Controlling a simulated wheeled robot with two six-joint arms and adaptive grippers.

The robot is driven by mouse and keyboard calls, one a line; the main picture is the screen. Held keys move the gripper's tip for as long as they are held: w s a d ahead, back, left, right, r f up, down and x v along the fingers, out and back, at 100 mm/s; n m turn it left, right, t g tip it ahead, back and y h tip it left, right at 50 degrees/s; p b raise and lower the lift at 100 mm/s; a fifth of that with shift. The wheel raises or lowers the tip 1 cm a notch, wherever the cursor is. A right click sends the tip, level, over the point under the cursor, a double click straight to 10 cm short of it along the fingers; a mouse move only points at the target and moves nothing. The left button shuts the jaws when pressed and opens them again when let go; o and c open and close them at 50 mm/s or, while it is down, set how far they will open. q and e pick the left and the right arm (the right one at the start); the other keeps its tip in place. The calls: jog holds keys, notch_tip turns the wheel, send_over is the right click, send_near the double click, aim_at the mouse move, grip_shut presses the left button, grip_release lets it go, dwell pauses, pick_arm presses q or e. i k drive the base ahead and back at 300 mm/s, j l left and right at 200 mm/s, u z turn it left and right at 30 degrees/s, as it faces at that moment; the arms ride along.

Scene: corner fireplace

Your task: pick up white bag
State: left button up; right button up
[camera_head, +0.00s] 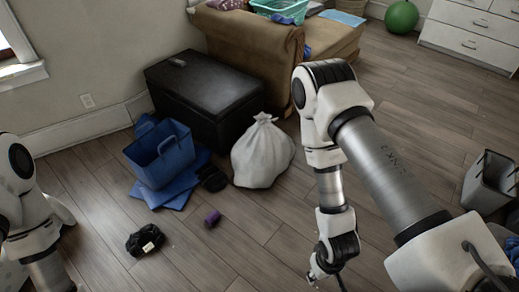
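The white bag (262,155) stands on the wooden floor near the middle of the view. It is full, rounded and tied at the top. My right gripper (325,277) is low in the view, in front of the bag and to its right, clear of it. Its fingers are partly cut off by the bottom edge, so I cannot tell whether it is open or shut. My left arm shows at the left edge, and its gripper is out of view.
A black chest (205,92) stands just behind the bag. A blue basket (160,153) on blue cloth is to its left. A purple cylinder (212,218) and a black bundle (145,240) lie in front. A grey bin (488,183) stands at the right. A brown sofa (262,45) is behind.

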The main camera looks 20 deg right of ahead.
aim_at(261, 154)
jog(key=i+l+z, duration=0.15)
jog(key=i+z, duration=0.25)
jog(key=i+l+z, duration=0.15)
jog(key=z, duration=0.25)
jog(key=i+z, duration=0.45)
jog(key=i, duration=1.2)
